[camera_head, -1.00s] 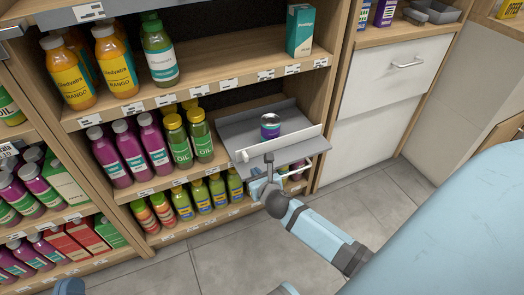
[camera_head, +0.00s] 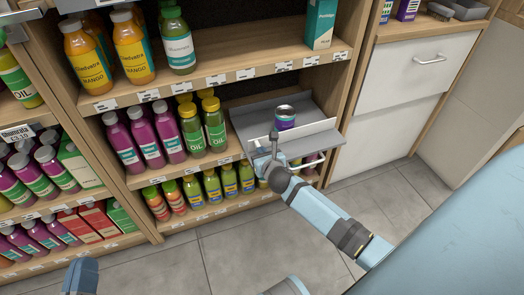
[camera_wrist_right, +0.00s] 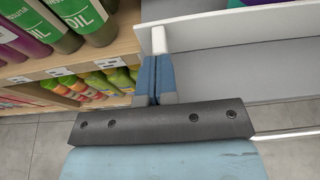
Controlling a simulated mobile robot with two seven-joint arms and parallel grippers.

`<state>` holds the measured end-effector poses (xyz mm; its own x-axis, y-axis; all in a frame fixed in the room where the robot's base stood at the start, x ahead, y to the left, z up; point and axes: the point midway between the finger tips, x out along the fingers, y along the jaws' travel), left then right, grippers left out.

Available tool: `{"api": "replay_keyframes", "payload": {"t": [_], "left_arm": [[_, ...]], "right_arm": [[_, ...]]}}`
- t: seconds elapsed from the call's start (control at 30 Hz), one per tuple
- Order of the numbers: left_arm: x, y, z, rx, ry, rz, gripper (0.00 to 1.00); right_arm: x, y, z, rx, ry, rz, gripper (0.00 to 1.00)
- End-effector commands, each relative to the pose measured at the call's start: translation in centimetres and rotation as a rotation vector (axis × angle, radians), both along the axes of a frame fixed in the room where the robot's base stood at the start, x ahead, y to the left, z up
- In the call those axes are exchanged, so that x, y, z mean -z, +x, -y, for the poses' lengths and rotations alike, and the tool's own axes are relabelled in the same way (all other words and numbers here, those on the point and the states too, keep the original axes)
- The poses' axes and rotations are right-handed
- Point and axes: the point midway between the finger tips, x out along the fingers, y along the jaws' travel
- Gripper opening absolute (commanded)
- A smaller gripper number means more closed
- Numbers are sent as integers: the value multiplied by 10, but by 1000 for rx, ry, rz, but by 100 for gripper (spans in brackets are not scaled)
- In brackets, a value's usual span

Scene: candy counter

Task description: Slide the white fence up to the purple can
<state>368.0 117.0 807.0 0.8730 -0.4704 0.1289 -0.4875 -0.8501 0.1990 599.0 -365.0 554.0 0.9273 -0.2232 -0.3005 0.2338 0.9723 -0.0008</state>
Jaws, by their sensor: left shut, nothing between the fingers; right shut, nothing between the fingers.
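The white fence (camera_head: 313,129) lies across a grey pull-out shelf tray (camera_head: 245,115) in the head view. The purple can (camera_head: 285,120) stands upright just behind the fence; I cannot tell whether they touch. My right gripper (camera_head: 274,136) is shut and empty at the front left part of the fence. In the right wrist view, the shut fingertips (camera_wrist_right: 155,62) are at a white post (camera_wrist_right: 158,39) by the left end of the fence (camera_wrist_right: 235,30); contact is unclear. My left gripper (camera_head: 82,275) is shut and empty, low at the left in the head view.
Green oil bottles (camera_head: 203,125) and purple bottles (camera_head: 135,143) stand left of the tray. Small bottles (camera_head: 215,185) fill the shelf below. A teal carton (camera_head: 320,24) stands on the shelf above. White drawers (camera_head: 415,70) are at the right. The floor in front is clear.

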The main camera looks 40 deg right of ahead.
Motion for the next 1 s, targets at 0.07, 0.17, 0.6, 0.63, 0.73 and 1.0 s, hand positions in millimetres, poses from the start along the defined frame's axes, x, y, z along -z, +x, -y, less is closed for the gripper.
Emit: {"api": "replay_keyframes", "payload": {"t": [0.07,0.17,0.6,0.63,0.73,1.0], "left_arm": [[-9,0,0,-5,-9,16,0],[-8,-1,-1,-6,-12,23,0],[-18,-1,-1,-12,-20,41,0],[-21,-2,-1,-15,-24,50,0],[-23,-1,-4,-27,-16,44,0],[10,2,-14,-61,82,-96,0]], "right_arm": [[-3,1,0,0,2,1,0],[0,1,0,-1,1,0,0],[-6,-14,-4,-1,2,-2,0],[-8,-19,-5,-2,2,-2,0],[-16,-39,-10,-2,2,-2,0],[-33,-96,-23,0,3,-2,0]]}}
